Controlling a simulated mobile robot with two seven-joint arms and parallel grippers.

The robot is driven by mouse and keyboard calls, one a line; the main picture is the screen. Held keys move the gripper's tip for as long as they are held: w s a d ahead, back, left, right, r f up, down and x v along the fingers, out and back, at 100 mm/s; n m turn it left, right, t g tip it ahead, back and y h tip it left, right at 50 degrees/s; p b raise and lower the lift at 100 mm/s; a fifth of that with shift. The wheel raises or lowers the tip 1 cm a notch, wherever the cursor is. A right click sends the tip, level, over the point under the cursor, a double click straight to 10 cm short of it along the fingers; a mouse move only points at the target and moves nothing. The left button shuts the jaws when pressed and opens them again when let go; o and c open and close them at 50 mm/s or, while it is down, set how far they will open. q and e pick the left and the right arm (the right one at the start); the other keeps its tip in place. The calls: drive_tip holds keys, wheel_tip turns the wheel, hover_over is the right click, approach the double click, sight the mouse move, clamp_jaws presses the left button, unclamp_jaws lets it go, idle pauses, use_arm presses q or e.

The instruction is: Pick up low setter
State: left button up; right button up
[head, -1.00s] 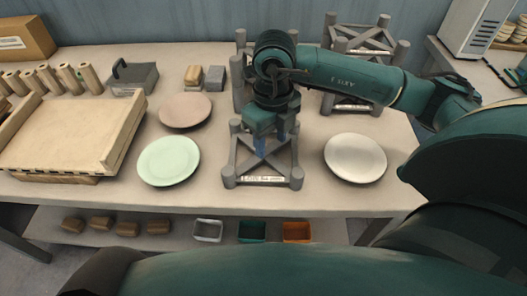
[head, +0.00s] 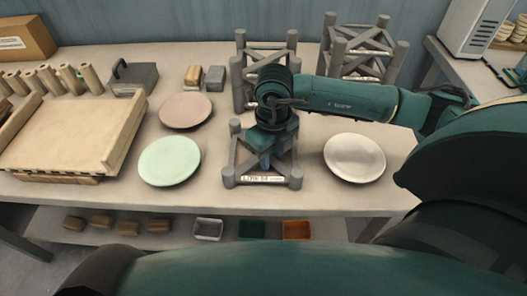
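The low setter (head: 240,173), a short grey frame with corner posts and a white label on its front bar, stands on the table in the middle of the head view. My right gripper (head: 264,160) points down over its middle, and the wrist hides much of its back. The fingertips are low, at or near the frame's crossing bars. I cannot tell whether they touch it or whether the fingers are apart. My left gripper does not show.
A green plate (head: 169,160) and a pinkish plate (head: 186,110) lie left of the setter, a white plate (head: 354,158) right. Taller grey frames (head: 241,66) stand behind. A wooden tray (head: 70,140) fills the left. Small bins (head: 296,229) are on the lower shelf.

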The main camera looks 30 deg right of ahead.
clamp_jaws()
